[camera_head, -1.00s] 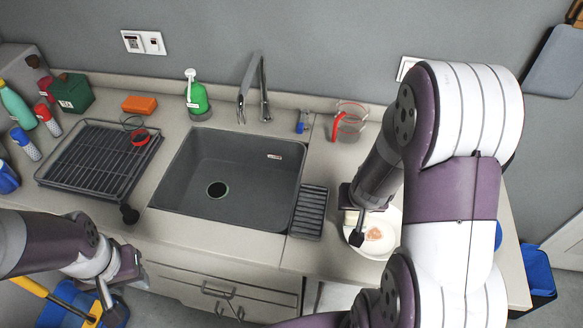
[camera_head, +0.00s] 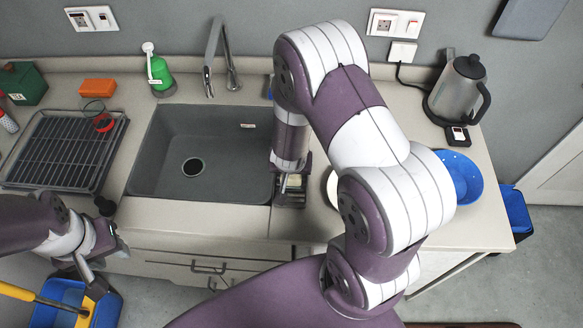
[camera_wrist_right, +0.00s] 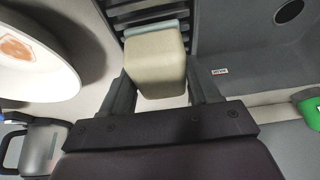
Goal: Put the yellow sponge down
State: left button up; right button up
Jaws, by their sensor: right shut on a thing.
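The yellow sponge, a pale cream-yellow block with a grey-green layer along one edge, shows in the right wrist view (camera_wrist_right: 156,62). My right gripper (camera_wrist_right: 157,88) is shut on it, one finger on each side. In the head view my right gripper (camera_head: 291,182) is at the right edge of the sink, over the dark ribbed tray (camera_wrist_right: 120,12). The sponge overlaps the tray in the wrist view; I cannot tell whether they touch. My left gripper (camera_head: 92,272) hangs in front of the counter at lower left, with no object visible in it; its finger opening is unclear.
The grey sink (camera_head: 225,135) lies left of the right gripper. A white plate with a reddish stain (camera_wrist_right: 35,60) is beside it. A kettle (camera_head: 458,85) and a blue plate (camera_head: 462,175) stand at right. A dark rack (camera_head: 65,150) is at left. My right arm hides part of the counter.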

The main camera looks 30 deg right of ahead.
jog(key=shift+d, duration=0.1)
jog(key=shift+w+f, duration=0.15)
jog(key=shift+w, duration=0.05)
jog(key=shift+f, duration=0.15)
jog(key=o, duration=0.9)
jog(key=shift+s, duration=0.1)
